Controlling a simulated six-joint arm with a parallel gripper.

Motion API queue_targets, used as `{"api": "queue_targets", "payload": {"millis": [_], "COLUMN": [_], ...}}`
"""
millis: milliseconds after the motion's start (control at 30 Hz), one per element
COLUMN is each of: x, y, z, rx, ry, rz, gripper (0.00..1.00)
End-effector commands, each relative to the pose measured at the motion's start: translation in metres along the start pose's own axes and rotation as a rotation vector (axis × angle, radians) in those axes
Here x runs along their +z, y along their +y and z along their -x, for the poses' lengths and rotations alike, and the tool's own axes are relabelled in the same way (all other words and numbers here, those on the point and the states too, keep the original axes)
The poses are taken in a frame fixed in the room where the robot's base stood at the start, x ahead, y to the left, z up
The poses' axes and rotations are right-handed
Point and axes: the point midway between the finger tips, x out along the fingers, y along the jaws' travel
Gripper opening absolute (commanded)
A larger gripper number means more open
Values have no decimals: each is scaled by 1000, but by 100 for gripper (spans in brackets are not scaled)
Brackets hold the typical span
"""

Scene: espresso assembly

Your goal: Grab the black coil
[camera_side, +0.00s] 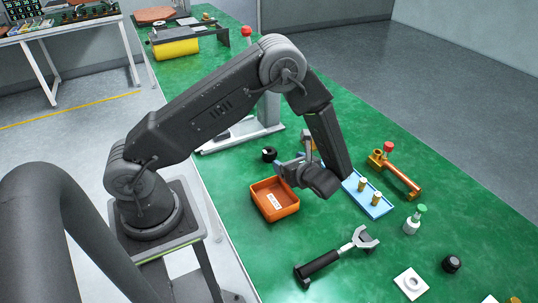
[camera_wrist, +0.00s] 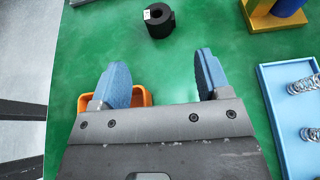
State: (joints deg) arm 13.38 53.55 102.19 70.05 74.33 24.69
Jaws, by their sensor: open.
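The black coil (camera_wrist: 158,24) is a short black cylinder with a hole in its top and a white label on its side. It stands on the green table at the top of the wrist view. In the side view the coil (camera_side: 269,154) stands behind the orange tray. My gripper (camera_wrist: 162,66) is open and empty, its two blue fingers wide apart. The coil lies beyond the fingertips, roughly between their lines, and is not touched. In the side view my gripper (camera_side: 292,160) is over the table, just right of the coil.
An orange tray (camera_side: 263,208) lies close to my gripper, partly under the left finger in the wrist view. A blue tray (camera_wrist: 275,110) with springs is at right. A portafilter (camera_side: 320,262), a green-capped bottle (camera_side: 413,222) and a black knob (camera_side: 452,263) are nearer the front.

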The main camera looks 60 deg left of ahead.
Motion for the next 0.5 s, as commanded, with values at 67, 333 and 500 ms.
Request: {"api": "queue_targets", "payload": {"millis": [67, 333, 500], "x": [-1, 0, 0], "y": [0, 1, 1], "z": [-11, -63, -80], "rx": [2, 5, 2], "ry": [-2, 0, 1], "rz": [-4, -1, 0], "gripper": [70, 70, 70]}}
